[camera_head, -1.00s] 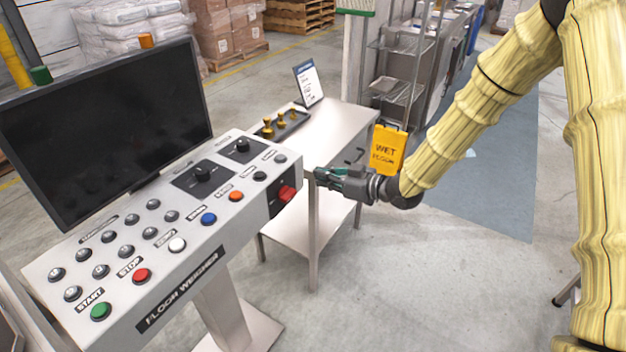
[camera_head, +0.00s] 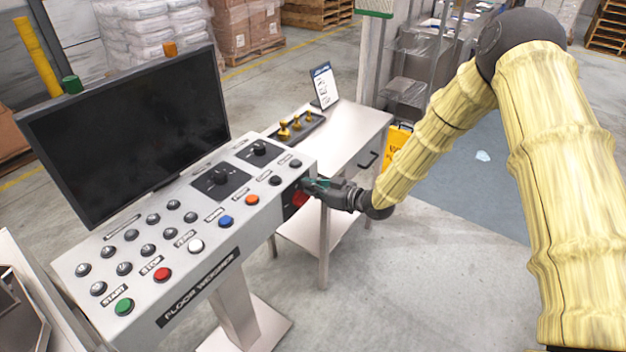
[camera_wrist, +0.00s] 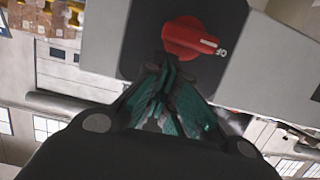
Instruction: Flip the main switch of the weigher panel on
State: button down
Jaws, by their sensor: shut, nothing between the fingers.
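The weigher panel (camera_head: 240,228) is a light grey slanted console marked "FLOOR WEIGHER". Its red rotary main switch (camera_head: 299,198) sits on a black plate on the panel's right end face. The wrist view shows the red knob (camera_wrist: 190,38) close up, with a white pointer line on its right part and partly legible lettering beside it. My gripper (camera_head: 310,187) is at this end face, right by the knob. In the wrist view its green-padded fingers (camera_wrist: 167,66) are shut and empty, with the tips at the knob's lower edge. I cannot tell whether they touch it.
A black monitor (camera_head: 130,130) stands behind the panel's buttons. A steel table (camera_head: 352,135) with a tray of brass weights (camera_head: 297,129) and a small sign (camera_head: 323,87) is behind my gripper. A yellow wet-floor sign (camera_head: 397,145) stands beyond it. Floor at front right is clear.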

jog(key=shift+f, duration=0.3)
jog(key=shift+f, duration=0.1)
dwell(0.3)
jog(key=shift+w+d+f+m+g+b, duration=0.1)
jog(key=shift+w+d+m+g+b, duration=0.1)
jog(key=shift+m+g+b, duration=0.3)
